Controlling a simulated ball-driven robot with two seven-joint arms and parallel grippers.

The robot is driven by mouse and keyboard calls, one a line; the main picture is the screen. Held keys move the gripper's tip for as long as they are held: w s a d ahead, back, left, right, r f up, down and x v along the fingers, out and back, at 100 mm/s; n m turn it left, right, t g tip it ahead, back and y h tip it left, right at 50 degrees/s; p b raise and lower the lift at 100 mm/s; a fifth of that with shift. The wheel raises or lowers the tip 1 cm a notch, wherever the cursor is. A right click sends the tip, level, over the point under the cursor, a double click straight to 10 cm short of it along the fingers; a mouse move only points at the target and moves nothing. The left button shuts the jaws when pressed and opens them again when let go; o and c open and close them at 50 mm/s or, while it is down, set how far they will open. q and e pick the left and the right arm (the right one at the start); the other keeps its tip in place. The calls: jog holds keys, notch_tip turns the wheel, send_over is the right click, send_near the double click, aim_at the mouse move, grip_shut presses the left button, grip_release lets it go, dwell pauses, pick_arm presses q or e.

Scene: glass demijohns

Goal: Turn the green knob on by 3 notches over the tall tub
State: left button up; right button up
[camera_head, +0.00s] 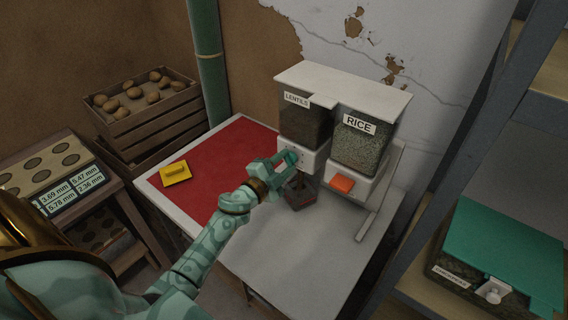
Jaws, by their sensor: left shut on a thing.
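A white dispenser with two hoppers stands on the table, labelled LENTILS (297,99) and RICE (359,124). My left gripper (284,159) is at the front of the lentils outlet, shut on the green knob (292,156). The knob is mostly hidden by the fingers, and its notch setting cannot be read. A clear tub (302,198) with a dark reddish lower part stands below the lentils outlet, partly behind my gripper. I cannot tell how full it is. My right gripper is not in view.
An orange knob (342,184) sits under the rice hopper. A yellow block (176,173) lies on the red mat (222,165). The table's front (290,255) is clear. A shelf with a green-lidded bin (505,250) stands at right; a potato crate (150,115) at left.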

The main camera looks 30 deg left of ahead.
pick_arm(q)
jog(key=shift+f+m+b, duration=0.1)
jog(key=shift+m+b, duration=0.45)
jog(key=shift+m, duration=2.05)
jog(key=o, duration=1)
jog(key=shift+s, duration=0.15)
jog(key=s, duration=1)
jog(key=s+a+b, duration=0.1)
jog(key=s, duration=0.5)
jog(key=shift+a, duration=0.1)
